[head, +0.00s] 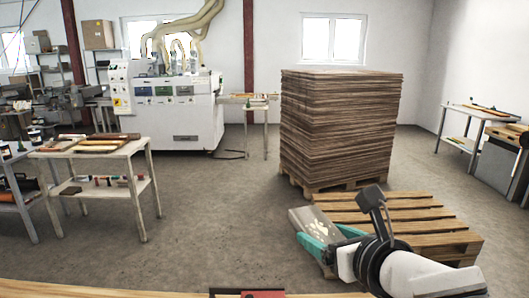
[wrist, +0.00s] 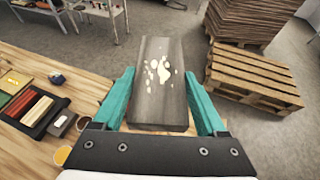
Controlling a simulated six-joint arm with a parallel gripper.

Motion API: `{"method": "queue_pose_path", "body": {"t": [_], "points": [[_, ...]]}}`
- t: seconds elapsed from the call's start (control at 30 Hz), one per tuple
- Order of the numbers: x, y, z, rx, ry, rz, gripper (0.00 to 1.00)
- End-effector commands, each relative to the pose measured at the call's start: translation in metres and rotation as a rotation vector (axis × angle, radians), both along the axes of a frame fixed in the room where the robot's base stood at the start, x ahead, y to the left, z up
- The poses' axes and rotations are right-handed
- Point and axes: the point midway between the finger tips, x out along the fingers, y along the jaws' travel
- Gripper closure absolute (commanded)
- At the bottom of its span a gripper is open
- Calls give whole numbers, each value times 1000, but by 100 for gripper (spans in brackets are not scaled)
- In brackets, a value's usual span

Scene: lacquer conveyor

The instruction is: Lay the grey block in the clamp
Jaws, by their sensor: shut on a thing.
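The grey block (wrist: 158,108) is a long flat dark-grey piece with pale spots on its upper face. My gripper (wrist: 160,74) is shut on it, with a teal finger along each long side. In the head view the block (head: 316,219) is held up in the air at the right, in my gripper (head: 322,236), and looks tilted. A red and dark thing (head: 262,293) is cut off at the bottom edge of the head view; I cannot tell whether it is the clamp. No clamp shows clearly in either view.
A wooden bench (wrist: 88,80) lies below the gripper at left. It bears a dark tray (wrist: 38,130) with coloured bars, a small grey piece (wrist: 62,122) and an orange round thing (wrist: 62,155). Pallets (wrist: 245,75) stand beyond, and a white table (head: 90,152) stands at left.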

Motion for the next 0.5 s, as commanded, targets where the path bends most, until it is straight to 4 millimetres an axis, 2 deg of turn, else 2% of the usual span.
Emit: {"method": "queue_pose_path", "body": {"t": [0.23, 0.3, 0.37, 0.47, 0.5], "points": [[1, 1, 0, 1, -1, 4, 97], [5, 7, -2, 2, 2, 23, 97], [11, 18, -5, 5, 6, 60, 97], [28, 51, -15, 10, 16, 159, 97], [35, 68, -20, 12, 20, 206, 97]]}}
